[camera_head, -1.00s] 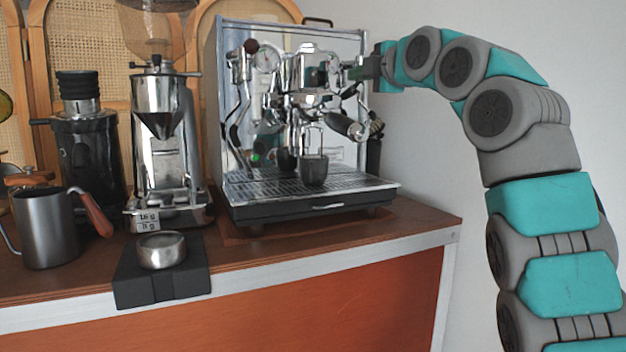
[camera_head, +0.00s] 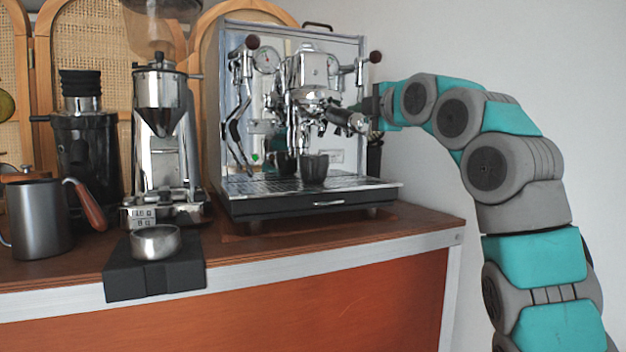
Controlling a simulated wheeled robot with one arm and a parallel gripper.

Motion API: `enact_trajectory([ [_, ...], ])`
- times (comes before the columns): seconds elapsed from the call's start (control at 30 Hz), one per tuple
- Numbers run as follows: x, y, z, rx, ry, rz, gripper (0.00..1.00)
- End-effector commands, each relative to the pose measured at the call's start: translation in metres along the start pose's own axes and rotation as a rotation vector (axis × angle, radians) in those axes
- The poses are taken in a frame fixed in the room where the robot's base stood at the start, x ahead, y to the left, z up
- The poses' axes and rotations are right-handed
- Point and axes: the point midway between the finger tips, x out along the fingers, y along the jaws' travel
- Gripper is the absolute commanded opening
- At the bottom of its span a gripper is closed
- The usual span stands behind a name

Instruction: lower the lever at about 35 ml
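The chrome espresso machine (camera_head: 293,190) stands on the counter, with its group head (camera_head: 308,68) at the front. A handle (camera_head: 346,119) juts out from the group head toward the lower right. I cannot clearly pick out the brew lever; it may be hidden by my gripper or blend into the chrome. A dark cup (camera_head: 314,169) stands upright on the drip tray under the spouts. I see no clear stream, and the cup's level is not visible. My gripper (camera_head: 366,106) is at the machine's right side, close to the handle's end. Its fingers are too small and dark to read.
A dark knob (camera_head: 376,57) sits above my gripper. Left of the machine are a grinder (camera_head: 160,125), a black grinder (camera_head: 85,150), a pitcher (camera_head: 38,220) and a metal cup (camera_head: 156,242) on a black block (camera_head: 150,280). The right wall (camera_head: 440,40) is bare.

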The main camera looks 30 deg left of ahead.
Motion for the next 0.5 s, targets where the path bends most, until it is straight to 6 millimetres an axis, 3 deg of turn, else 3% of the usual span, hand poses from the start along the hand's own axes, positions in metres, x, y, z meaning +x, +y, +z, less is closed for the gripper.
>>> enact_trajectory([
  [0.17,-0.004,0.001,0.0,0.0,0.0,0.001,0.0],
  [0.5,-0.063,0.004,0.0,-0.002,-0.001,0.004,0.0],
])
